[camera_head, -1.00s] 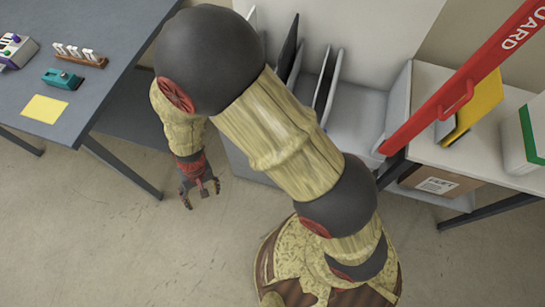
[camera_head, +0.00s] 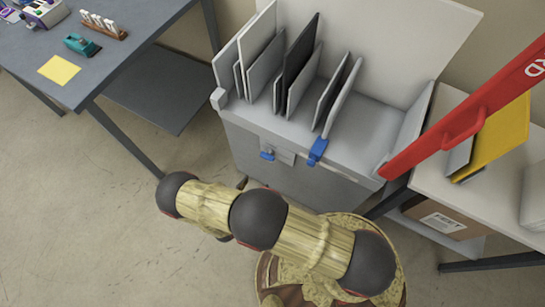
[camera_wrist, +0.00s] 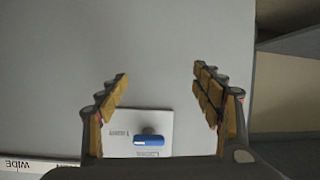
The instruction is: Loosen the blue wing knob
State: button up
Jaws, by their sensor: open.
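The blue wing knob (camera_head: 267,155) sits on a small plate (camera_head: 285,154) on the front of the grey machine (camera_head: 300,172). In the wrist view the blue knob (camera_wrist: 149,140) shows as a short bar lying crosswise on a white labelled plate (camera_wrist: 170,120). My gripper (camera_wrist: 160,74) is open and empty, its two fingers apart in front of the machine's face. In that picture the knob lies low between the finger bases, apart from both fingers.
A second blue part (camera_head: 318,151) is on the machine's top front edge. Several upright panels (camera_head: 298,62) stand in slots above. A red guard bar (camera_head: 465,118) slants over the right side table (camera_head: 500,190). A grey workbench (camera_head: 115,62) stands left. Floor at lower left is clear.

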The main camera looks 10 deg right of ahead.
aim_at(267, 156)
notch_tip(267, 156, up, 11)
jog(key=w+d+m+t+h, duration=0.2)
jog(key=t+h, duration=0.1)
jog(key=h, duration=0.1)
jog(key=shift+r+b+x, duration=0.15)
jog(key=shift+b+x, duration=0.35)
jog(key=shift+x, duration=1.4)
jog(key=shift+r+b+x, duration=0.1)
jog(key=shift+b+x, duration=0.4)
jog(key=shift+x, duration=1.35)
jog(key=shift+d, duration=0.1)
jog(key=shift+c, duration=0.4)
jog(key=c, duration=1.1)
